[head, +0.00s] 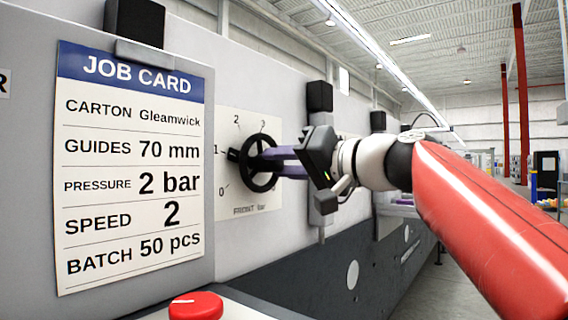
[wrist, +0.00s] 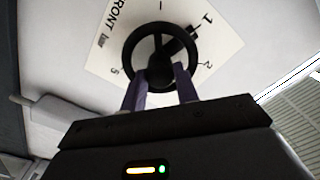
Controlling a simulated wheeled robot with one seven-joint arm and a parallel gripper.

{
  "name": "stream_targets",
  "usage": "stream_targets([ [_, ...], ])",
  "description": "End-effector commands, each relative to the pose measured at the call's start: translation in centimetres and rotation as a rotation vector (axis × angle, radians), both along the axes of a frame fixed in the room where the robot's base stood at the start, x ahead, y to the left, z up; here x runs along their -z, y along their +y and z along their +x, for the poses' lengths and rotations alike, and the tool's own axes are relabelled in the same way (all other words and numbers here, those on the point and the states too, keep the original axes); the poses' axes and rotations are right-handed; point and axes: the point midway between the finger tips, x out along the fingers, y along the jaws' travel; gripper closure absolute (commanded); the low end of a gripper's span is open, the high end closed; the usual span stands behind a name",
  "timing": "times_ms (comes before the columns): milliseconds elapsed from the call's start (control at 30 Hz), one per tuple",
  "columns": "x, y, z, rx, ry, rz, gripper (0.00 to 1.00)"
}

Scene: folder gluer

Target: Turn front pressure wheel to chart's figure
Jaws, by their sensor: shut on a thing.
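The front pressure wheel (head: 246,164) is a black spoked handwheel on a white dial plate (head: 236,206) marked FRONT bar. Its black pointer (head: 233,155) aims left, close to the figure 1 in the head view. The chart is the job card (head: 132,165), which reads PRESSURE 2 bar. My gripper (head: 273,160) comes from the right with its purple fingers shut on the wheel. In the wrist view the wheel (wrist: 160,28) stands between the fingertips (wrist: 160,82), and the pointer lies on the side of figures 1 and 2.
A red knob (head: 196,306) sits below the job card. Black blocks (head: 319,96) project from the machine's grey front panel. A grey bracket (head: 322,205) hangs behind my gripper. The aisle at the right is open floor.

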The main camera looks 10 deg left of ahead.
Motion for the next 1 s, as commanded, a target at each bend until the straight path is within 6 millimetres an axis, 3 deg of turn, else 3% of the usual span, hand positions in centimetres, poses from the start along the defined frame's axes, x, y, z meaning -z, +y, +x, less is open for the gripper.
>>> stream_targets([
  [33,-0.1,-0.1,0.0,0.003,-0.002,0.001,0.67],
  [200,0.0,0.0,0.0,0.002,-0.001,0.000,0.48],
  [500,0.0,-0.3,-0.1,0.002,-0.001,0.000,0.48],
  [1000,0.1,-6.8,-2.7,0.003,-0.001,0.001,0.48],
])
